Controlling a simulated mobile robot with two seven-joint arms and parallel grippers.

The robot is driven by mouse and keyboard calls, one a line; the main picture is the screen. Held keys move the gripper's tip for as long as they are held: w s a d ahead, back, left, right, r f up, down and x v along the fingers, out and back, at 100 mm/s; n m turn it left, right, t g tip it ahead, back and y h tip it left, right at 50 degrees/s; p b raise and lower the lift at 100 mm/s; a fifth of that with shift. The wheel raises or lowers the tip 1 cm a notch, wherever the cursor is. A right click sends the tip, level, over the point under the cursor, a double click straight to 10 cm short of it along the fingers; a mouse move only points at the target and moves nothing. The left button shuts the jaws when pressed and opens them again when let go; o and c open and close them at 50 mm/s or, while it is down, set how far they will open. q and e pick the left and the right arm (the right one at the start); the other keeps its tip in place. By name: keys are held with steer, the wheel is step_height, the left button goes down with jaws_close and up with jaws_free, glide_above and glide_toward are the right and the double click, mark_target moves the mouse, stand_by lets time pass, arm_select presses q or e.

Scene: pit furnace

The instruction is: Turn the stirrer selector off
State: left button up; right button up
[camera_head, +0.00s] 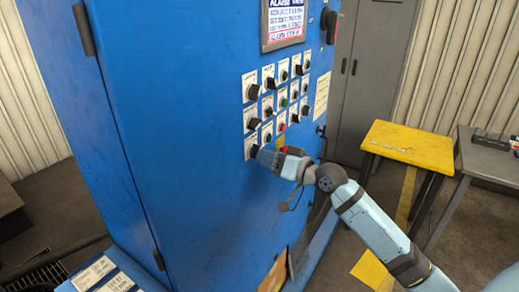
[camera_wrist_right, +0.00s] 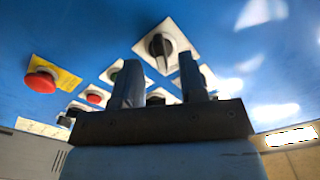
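A black rotary selector (camera_head: 251,147) on a white plate sits at the lower left corner of the control panel on the blue cabinet (camera_head: 190,150). Its label is too small to read, so I cannot tell by name which knob is the stirrer selector. My right gripper (camera_head: 264,153) is at this lower left knob and partly covers it. In the right wrist view the selector (camera_wrist_right: 160,45) shows just beyond and between the fingertips of my right gripper (camera_wrist_right: 159,72). The fingers are apart with nothing visibly held; contact is unclear. My left gripper is not in view.
Several other knobs and buttons fill the panel above and beside the gripper. A red mushroom button (camera_wrist_right: 40,83) on a yellow plate is close by. A yellow table (camera_head: 410,145) and a grey table (camera_head: 490,160) stand at the right.

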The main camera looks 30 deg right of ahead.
mark_target(255, 152)
steer(key=shift+x, duration=1.45)
steer(key=shift+c, duration=0.4)
jaws_close()
steer(key=shift+f+n, duration=0.1)
steer(key=shift+n, duration=0.3)
steer(key=shift+d+n+b, duration=0.15)
steer(key=shift+n+b, duration=1.1)
steer(key=shift+n, duration=4.35)
